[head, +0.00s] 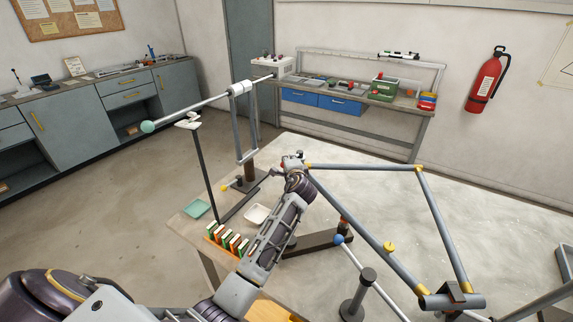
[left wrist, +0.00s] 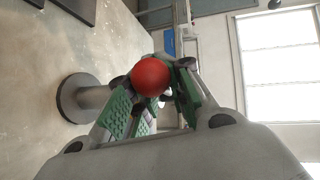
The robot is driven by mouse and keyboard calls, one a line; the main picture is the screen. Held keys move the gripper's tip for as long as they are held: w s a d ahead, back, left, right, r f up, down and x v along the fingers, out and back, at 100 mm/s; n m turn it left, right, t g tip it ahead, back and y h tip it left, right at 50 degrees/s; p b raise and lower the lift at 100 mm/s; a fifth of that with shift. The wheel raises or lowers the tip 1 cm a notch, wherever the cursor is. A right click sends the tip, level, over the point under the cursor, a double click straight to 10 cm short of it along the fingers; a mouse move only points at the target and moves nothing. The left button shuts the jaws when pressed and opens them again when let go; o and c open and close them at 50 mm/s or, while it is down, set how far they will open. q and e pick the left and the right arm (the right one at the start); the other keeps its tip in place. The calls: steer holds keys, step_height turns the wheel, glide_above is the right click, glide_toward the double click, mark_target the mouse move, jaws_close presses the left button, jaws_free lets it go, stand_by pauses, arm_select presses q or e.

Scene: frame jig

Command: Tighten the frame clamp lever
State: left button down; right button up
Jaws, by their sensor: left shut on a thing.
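The clamp lever's arm and pivot are hidden behind the gripper and knob, so I cannot tell the lever's angle. The frame has yellow-ringed joints and lies above the pale table. My right gripper is not in view.
A tall stand (head: 240,130) with a long rod rises at the table's left. A rack of coloured blocks (head: 227,240) and a white tray (head: 257,214) lie close to my left forearm. A round grey post (head: 357,297) stands in front.

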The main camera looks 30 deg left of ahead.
arm_select(q)
steer(key=shift+s+d+f+n+g+y+b, duration=0.1)
steer(key=shift+s+f+n+g+y+b, duration=0.05)
steer(key=shift+f+n+g+y+b, duration=0.2)
steer(key=shift+d, duration=0.1)
steer(key=c, duration=1.5)
jaws_free()
steer(key=shift+s+d, duration=0.1)
steer(key=shift+r, duration=0.3)
steer(key=shift+d, duration=0.1)
steer(key=shift+v, duration=6.05)
steer(key=shift+d+f, duration=0.1)
steer(key=shift+f, duration=0.05)
